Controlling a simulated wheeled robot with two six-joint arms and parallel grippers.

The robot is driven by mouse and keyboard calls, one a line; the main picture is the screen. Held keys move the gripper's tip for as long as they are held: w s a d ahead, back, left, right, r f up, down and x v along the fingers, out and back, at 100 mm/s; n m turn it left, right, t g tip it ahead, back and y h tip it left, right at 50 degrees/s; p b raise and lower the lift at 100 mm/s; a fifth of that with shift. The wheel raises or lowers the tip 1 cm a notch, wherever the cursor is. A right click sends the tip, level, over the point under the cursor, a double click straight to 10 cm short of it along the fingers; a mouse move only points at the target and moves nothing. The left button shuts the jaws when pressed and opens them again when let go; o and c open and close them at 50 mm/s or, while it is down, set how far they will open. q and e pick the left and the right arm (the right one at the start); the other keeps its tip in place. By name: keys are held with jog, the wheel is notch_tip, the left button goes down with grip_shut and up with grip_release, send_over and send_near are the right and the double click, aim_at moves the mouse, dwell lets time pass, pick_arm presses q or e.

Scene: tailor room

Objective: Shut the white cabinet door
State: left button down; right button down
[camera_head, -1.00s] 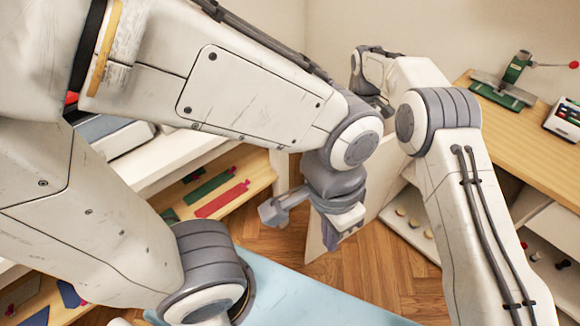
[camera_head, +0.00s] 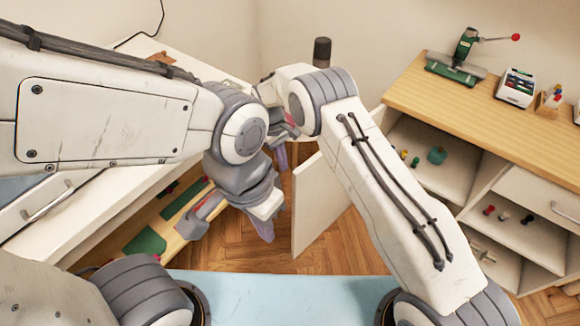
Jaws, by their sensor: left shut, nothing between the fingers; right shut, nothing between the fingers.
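The white cabinet door (camera_head: 318,205) stands open, jutting from the wooden-topped cabinet (camera_head: 408,88) toward the lower left. My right forearm covers part of it and its hinge side. My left gripper (camera_head: 265,229) is shut and empty, pointing down a little left of the door's free edge. It appears apart from the door, though depth is hard to judge. My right gripper (camera_head: 281,158) is mostly hidden behind my arms. Its visible tip is shut and points down near the door's upper left; I cannot tell whether it touches the door.
The cabinet's open shelves hold a teal item (camera_head: 437,155) and spools (camera_head: 489,210). A green tool (camera_head: 456,68) and a white box (camera_head: 515,88) stand on top. A white counter (camera_head: 95,215) is at left, a light blue surface (camera_head: 280,300) in front. Wooden floor (camera_head: 255,250) shows between.

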jog(key=shift+s+d+r+p, duration=0.15)
jog(key=shift+s+d+p, duration=0.1)
jog(key=shift+s+d, duration=0.45)
jog(key=shift+s+d+r+p, duration=0.1)
jog(key=shift+s+d+p, duration=0.1)
jog(key=shift+s+d, duration=0.45)
